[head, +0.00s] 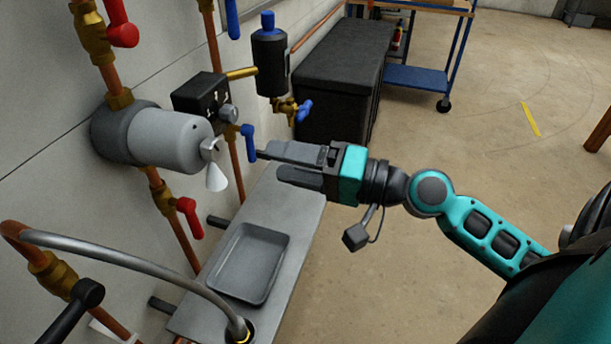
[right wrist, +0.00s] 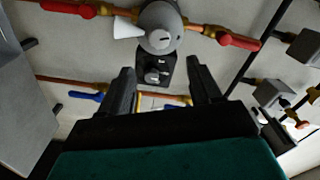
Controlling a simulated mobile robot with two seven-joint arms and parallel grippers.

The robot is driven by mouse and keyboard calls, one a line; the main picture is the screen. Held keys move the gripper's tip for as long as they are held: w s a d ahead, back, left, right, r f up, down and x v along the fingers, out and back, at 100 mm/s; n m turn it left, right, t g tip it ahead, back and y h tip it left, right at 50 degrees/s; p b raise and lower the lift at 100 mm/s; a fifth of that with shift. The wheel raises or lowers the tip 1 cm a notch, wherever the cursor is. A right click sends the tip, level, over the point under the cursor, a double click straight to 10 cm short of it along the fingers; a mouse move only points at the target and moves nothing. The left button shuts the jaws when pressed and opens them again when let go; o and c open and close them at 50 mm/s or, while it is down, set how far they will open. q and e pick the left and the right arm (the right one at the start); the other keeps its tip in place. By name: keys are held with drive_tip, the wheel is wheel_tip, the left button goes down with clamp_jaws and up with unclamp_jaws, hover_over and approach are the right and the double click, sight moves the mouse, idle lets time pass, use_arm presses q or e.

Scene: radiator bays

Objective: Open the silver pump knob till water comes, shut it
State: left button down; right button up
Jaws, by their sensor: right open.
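The pump is a grey cylinder (head: 165,137) on the copper pipe at the wall. Its small silver knob (head: 209,148) is at the front end. A white cone (head: 217,178) widens downward just below the knob; I cannot tell whether it is water or a solid part. In the right wrist view the round pump face (right wrist: 161,38) is beyond the fingers, with the white cone (right wrist: 127,28) beside it. My right gripper (head: 271,163) is open and empty, to the right of the knob and apart from it. My left gripper is not in view.
A grey tray (head: 248,264) lies on the shelf below. Red-handled valves (head: 189,216) and a blue lever (head: 249,143) are near the pump. A silver curved hose (head: 130,258) crosses the lower left. Open floor lies right.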

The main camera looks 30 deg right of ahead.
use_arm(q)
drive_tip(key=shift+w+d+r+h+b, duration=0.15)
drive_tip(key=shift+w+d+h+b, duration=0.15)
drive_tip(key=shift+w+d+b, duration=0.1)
use_arm(e)
drive_tip(key=shift+v, duration=1.15)
wheel_tip(320, 180, down, 17)
drive_tip(key=n+g+h+p, duration=0.1)
drive_tip(key=n+h+p, duration=0.15)
drive_tip(key=h, duration=0.35)
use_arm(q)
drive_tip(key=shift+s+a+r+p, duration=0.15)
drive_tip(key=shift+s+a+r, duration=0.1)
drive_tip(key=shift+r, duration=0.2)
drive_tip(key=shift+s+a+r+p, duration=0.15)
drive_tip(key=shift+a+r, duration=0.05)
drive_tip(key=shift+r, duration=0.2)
use_arm(e)
drive_tip(key=s+a+f+n+g+h, duration=0.2)
drive_tip(key=s+a+f+n, duration=0.3)
drive_tip(key=f, duration=0.5)
drive_tip(key=shift+s+n+h, duration=0.5)
drive_tip(key=shift+s+n, duration=0.05)
